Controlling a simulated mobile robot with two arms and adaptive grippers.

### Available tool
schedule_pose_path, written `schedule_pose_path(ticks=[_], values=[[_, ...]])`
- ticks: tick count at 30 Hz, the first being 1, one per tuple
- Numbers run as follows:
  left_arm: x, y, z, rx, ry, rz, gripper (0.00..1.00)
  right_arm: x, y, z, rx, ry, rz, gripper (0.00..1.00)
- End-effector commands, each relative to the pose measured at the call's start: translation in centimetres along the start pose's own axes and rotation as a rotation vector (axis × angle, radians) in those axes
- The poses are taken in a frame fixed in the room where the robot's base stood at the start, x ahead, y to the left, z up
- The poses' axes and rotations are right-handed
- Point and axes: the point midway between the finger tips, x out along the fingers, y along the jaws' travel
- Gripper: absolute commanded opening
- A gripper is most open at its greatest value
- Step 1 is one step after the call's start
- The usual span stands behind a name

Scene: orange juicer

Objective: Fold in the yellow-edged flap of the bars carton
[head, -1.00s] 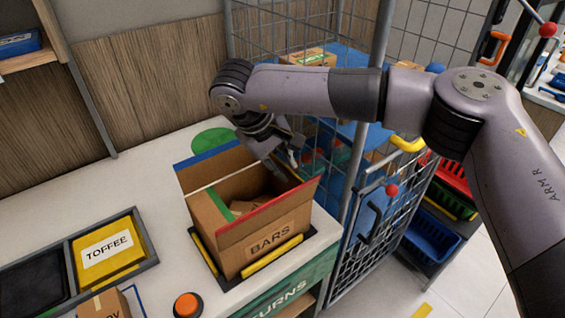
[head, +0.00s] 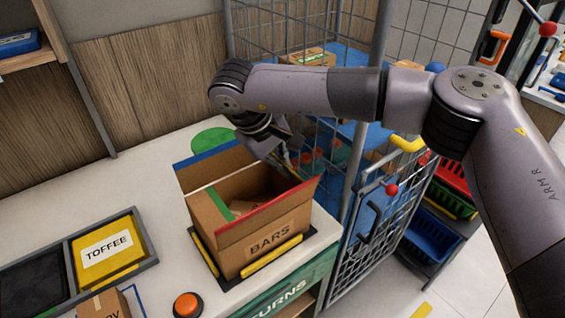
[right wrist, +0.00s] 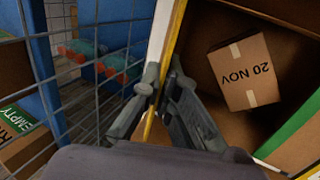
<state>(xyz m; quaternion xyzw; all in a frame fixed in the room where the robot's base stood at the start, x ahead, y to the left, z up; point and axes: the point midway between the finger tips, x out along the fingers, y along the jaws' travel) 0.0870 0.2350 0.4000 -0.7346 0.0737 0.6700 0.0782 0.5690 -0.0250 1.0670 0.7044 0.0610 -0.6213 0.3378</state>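The bars carton (head: 232,235) stands open on the counter with its label facing forward. Its red-edged flap (head: 268,215) and blue-edged flap (head: 208,155) stand up. The green-edged flap (right wrist: 296,135) lies inward, low in the opening. The yellow-edged flap (right wrist: 174,40) shows nearly edge-on in the right wrist view; my arm largely hides it in the head view. My right gripper (right wrist: 161,80) is at the carton's far right side, one finger on each side of this flap and closed up against it. My left gripper is out of view.
A wire cage (head: 350,235) stands close to the right of the counter. The toffee bin (head: 108,248) and an orange button (head: 187,305) are at front left.

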Motion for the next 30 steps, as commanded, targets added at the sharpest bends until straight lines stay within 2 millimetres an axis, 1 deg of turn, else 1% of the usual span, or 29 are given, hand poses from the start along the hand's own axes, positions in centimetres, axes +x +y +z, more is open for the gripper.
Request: schedule_pose_path(ticks=[11,16,20,30], values=[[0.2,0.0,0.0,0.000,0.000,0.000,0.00,0.0,-0.2,0.0,-0.002,0.001,0.030,0.00],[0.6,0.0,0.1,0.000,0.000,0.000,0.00,0.0,-0.5,-0.1,-0.003,0.003,0.083,0.00],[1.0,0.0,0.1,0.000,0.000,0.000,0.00,0.1,-1.0,-0.1,-0.005,0.003,0.159,0.00],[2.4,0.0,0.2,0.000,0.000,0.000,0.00,0.5,-2.2,-0.1,-0.003,0.004,0.413,0.00]])
